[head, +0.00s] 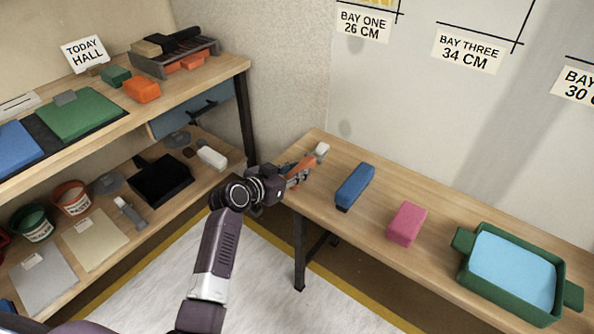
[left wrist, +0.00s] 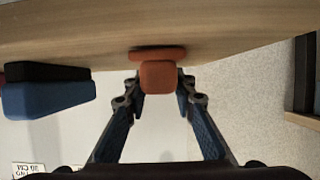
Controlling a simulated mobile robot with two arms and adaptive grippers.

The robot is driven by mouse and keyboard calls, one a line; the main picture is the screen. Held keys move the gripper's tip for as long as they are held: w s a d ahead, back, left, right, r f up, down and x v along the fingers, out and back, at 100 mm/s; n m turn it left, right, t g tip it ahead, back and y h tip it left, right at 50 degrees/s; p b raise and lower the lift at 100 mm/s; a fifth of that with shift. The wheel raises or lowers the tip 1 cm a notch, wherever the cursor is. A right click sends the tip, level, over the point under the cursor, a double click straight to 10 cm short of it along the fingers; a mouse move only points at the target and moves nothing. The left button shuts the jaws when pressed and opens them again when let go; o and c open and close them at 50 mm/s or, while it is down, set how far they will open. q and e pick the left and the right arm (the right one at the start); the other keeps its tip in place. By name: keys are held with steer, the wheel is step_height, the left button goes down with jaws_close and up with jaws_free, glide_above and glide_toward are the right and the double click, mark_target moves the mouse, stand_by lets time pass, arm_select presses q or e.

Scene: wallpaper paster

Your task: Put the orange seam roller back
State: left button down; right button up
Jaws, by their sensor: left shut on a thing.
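My left gripper (head: 298,172) is over the left end of the wooden table and shut on an orange thing, taken as the orange seam roller (head: 302,165). The fingers partly hide it. In the left wrist view, the orange seam roller (left wrist: 158,76) shows as a blunt orange end between the two fingertips (left wrist: 158,88), close to the table surface. I cannot tell whether it touches the table. A small white piece (head: 322,149) shows just past it; I cannot tell whether it belongs to the roller. My right gripper is not in view.
A blue block (head: 356,184), a pink block (head: 407,223) and a green tray (head: 465,273) with light blue inside stand to the right on the table. The left shelf holds a grey tray (head: 150,66) of tools, an orange block (head: 142,88) and tubs below.

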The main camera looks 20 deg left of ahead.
arm_select(q)
steer(key=shift+f, duration=0.1)
steer(key=c, duration=1.6)
jaws_free()
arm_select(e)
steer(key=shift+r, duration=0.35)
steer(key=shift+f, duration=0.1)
arm_select(q)
steer(key=shift+f, duration=0.1)
steer(key=shift+s, duration=0.15)
steer(key=v, duration=0.2)
steer(key=r+p+v, duration=0.1)
steer(key=v, duration=0.3)
steer(key=shift+w+a+r, duration=0.1)
steer(key=shift+w+r, duration=0.1)
steer(key=shift+r, duration=0.05)
steer(key=shift+s+a+r+p, duration=0.15)
steer(key=shift+s+r+p, duration=0.15)
steer(key=shift+s, duration=0.3)
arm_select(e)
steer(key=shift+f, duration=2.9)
